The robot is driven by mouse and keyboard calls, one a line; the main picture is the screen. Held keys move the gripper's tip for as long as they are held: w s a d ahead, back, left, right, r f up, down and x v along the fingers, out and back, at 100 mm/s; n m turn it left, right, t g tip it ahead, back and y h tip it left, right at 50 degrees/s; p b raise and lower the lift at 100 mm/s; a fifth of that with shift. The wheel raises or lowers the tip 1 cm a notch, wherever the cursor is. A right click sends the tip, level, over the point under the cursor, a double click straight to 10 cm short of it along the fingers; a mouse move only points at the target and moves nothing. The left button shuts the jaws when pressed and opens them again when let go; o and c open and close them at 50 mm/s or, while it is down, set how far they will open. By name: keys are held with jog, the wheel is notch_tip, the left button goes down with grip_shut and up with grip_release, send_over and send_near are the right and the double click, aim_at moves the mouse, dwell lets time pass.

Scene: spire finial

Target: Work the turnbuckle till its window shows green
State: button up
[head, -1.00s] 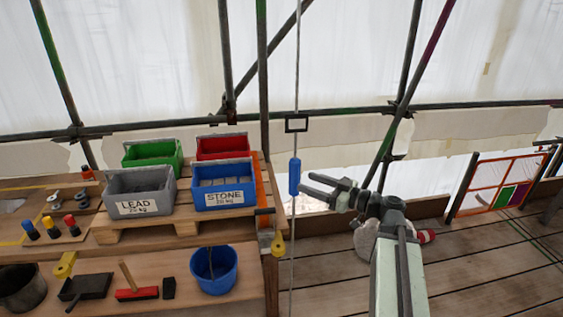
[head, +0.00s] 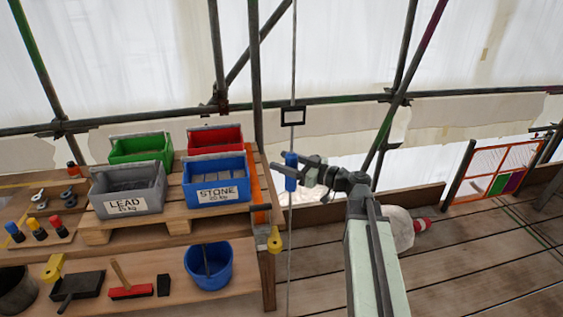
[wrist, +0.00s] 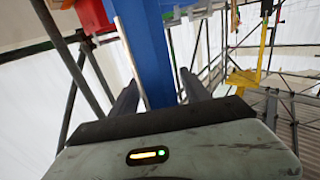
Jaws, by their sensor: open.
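The turnbuckle (head: 291,171) is a blue upright body on a thin vertical cable, right of the bench. My gripper (head: 298,167) reaches it from the right, and its jaws overlap it in the head view. In the wrist view the blue turnbuckle (wrist: 150,50) stands between my two dark, parted fingers (wrist: 160,92), tilted in the picture. The fingers are open; I cannot tell whether either touches it. No green window shows on the turnbuckle; its far side is hidden.
A dark square frame (head: 293,116) sits on the cable above. The bench at left holds a blue STONE crate (head: 217,192), a grey LEAD crate (head: 127,204), and green and red crates. A blue bucket (head: 209,266) stands below. Scaffold poles rise behind; plank floor at right is mostly clear.

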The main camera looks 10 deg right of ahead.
jog(key=shift+w+a, duration=0.1)
jog(key=shift+a, duration=0.05)
grip_shut()
jog(key=shift+n+g+y, duration=0.3)
jog(key=shift+s+a+n+g+y, duration=0.1)
jog(key=shift+s+n+g+y, duration=0.4)
jog(key=shift+n+g, duration=1.3)
jog(key=shift+s+a+n+g+y, duration=0.2)
jog(key=shift+n+g+y, duration=0.75)
jog(key=shift+g, duration=1.45)
jog(key=shift+s+a+n+g+y, duration=0.1)
jog(key=shift+s+n+g+y, duration=0.35)
jog(key=shift+n+g, duration=1.4)
jog(key=shift+g, duration=0.45)
